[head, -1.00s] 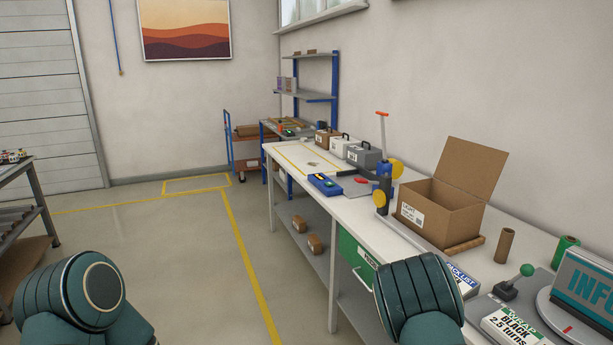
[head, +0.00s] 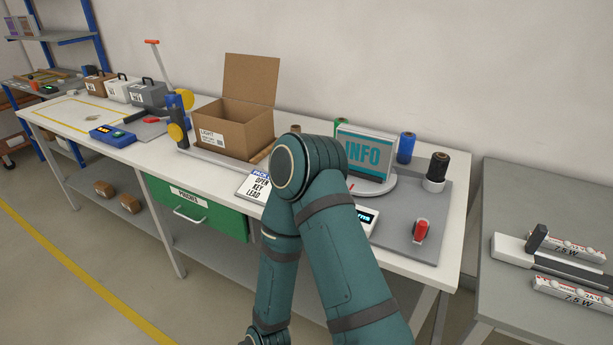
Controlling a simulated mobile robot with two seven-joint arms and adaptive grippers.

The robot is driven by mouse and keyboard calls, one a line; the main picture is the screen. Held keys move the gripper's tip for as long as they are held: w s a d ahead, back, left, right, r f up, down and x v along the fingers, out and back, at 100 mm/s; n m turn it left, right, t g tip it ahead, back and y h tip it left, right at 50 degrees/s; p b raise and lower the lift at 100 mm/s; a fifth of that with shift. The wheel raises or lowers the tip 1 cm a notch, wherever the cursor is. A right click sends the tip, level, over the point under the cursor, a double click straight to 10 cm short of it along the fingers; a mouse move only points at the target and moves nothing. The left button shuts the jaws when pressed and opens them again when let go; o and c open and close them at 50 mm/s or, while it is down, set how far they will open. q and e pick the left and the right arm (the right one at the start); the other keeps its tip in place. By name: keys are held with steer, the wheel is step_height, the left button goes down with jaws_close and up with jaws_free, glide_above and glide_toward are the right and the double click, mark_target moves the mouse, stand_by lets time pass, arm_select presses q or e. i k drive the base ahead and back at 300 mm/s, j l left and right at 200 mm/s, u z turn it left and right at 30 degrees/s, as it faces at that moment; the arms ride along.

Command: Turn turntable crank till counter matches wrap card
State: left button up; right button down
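The turntable (head: 384,190) is a pale disc on a grey plate at the right end of the white bench. The crank and wrap card are not visible now; the earlier view shows a green-knobbed crank and a card reading WRAP BLACK 2.5 turns. Neither gripper shows.
A grey table (head: 510,205) with boxed lights (head: 572,292) stands at right.

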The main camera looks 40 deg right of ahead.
mark_target(423, 223)
steer(key=z, duration=2.15)
